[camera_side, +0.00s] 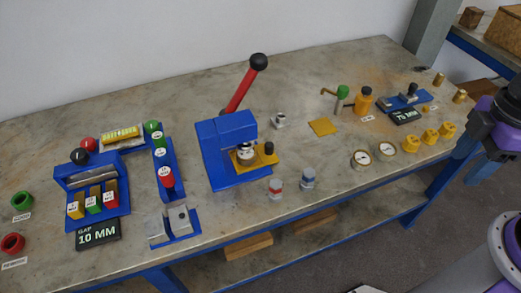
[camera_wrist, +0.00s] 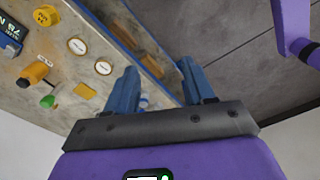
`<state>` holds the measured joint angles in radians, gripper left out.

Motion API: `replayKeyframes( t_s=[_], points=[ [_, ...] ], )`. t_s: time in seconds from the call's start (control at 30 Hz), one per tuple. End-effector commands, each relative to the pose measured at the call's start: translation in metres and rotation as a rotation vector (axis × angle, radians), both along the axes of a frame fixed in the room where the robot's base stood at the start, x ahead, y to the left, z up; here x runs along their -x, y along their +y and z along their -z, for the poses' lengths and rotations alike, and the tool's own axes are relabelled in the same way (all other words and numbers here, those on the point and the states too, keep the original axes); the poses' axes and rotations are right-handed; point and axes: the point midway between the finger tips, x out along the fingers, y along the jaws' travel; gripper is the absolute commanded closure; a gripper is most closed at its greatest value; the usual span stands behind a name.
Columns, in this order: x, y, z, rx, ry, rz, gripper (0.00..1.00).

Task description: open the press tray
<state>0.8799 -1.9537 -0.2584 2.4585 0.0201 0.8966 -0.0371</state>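The blue press (camera_side: 226,146) stands near the middle of the bench, with a red lever (camera_side: 240,90) tilted up to a black ball. Its yellow press tray (camera_side: 264,160) shows at the right side of the press, with a black knob on it. A round metal part (camera_side: 245,153) is at the tray, under the press head. How far out the tray is, I cannot tell. My gripper (camera_wrist: 160,68) shows in the wrist view with its blue fingers apart and nothing between them. It is away from the press; in the side view my arm is at the far right, its fingers not clearly visible.
A metal cup (camera_side: 279,120) and yellow plate (camera_side: 322,126) lie behind and right.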

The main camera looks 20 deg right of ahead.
Motion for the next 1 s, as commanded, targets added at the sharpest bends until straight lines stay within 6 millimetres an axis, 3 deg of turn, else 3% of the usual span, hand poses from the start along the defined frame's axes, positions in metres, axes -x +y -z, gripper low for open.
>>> replayKeyframes(
  t_s=[0.27,0.5,0.6,0.73,0.83,1.0],
  points=[
    [-0.089,0.086,0.001,-0.116,-0.003,-0.006,0.47],
    [-0.196,0.144,0.023,-0.224,-0.059,-0.003,0.47],
    [-0.239,0.158,0.036,-0.258,-0.093,-0.001,0.47],
    [-0.283,0.166,0.051,-0.286,-0.133,0.002,0.47],
    [-0.303,0.169,0.058,-0.3,-0.154,0.004,0.47],
    [-0.315,0.17,0.065,-0.306,-0.166,0.004,0.47]
  ],
)
